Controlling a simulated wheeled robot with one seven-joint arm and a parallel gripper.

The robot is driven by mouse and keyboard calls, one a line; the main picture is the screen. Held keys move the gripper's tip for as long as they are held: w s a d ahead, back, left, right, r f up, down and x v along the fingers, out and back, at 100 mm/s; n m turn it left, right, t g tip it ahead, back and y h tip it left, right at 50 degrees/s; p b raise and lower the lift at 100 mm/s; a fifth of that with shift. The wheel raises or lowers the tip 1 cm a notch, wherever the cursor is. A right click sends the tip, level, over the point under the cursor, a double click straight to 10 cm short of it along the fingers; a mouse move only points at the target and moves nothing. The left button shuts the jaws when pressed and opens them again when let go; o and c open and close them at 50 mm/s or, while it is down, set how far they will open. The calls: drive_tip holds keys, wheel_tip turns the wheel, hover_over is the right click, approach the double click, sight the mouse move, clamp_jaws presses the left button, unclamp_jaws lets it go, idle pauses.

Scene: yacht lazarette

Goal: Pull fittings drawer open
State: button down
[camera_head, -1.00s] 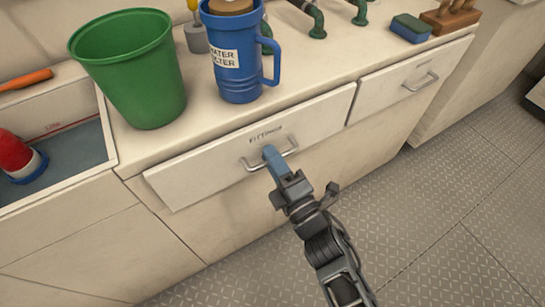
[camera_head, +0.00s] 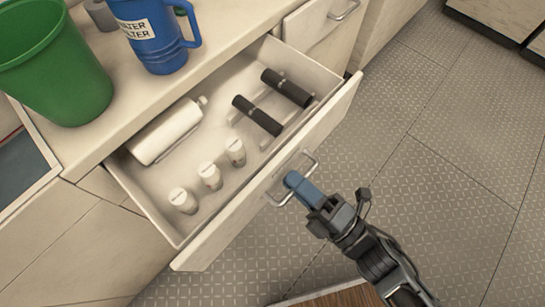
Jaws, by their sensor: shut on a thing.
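The fittings drawer (camera_head: 322,126) stands well open from the counter front. Inside it are a white bottle (camera_head: 168,131) lying on its side, several small white capped containers (camera_head: 210,176), and two black-gripped tools (camera_head: 257,115) lying at the right. The drawer's metal handle (camera_head: 309,160) is on the outer face of its front panel. My gripper (camera_head: 292,181), with blue fingertips, is shut on this handle. The fingers hide part of the handle.
A green bucket (camera_head: 52,70) and a blue water filter jug (camera_head: 153,35) stand on the counter (camera_head: 110,125) behind the drawer. Another drawer (camera_head: 322,30) to the right is shut. The patterned floor (camera_head: 430,140) at right is clear.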

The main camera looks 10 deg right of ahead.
drive_tip(key=shift+r+v, duration=0.2)
drive_tip(key=shift+v, duration=0.95)
drive_tip(key=shift+r+v, duration=0.25)
drive_tip(key=shift+v, duration=0.85)
drive_tip(key=c, duration=1.3)
unclamp_jaws()
drive_tip(key=shift+c, duration=0.2)
drive_tip(key=v, duration=0.8)
drive_tip(key=shift+d, duration=0.1)
drive_tip(key=s+d+r+m+g+h, duration=0.1)
drive_tip(key=s+d+r+m+h, duration=0.15)
drive_tip(key=r+m+h, duration=0.4)
drive_tip(key=s+d+r+m+h, duration=0.1)
drive_tip(key=s+r+m, duration=0.25)
drive_tip(key=m, duration=0.65)
drive_tip(key=s+d+r+m+g+h, duration=0.1)
drive_tip(key=s+r+m+h, duration=0.25)
drive_tip(key=m, duration=0.45)
wheel_tip(320, 180, up, 13)
drive_tip(key=p, duration=1.2)
drive_tip(key=shift+w+p, duration=0.25)
drive_tip(key=shift+p, duration=0.05)
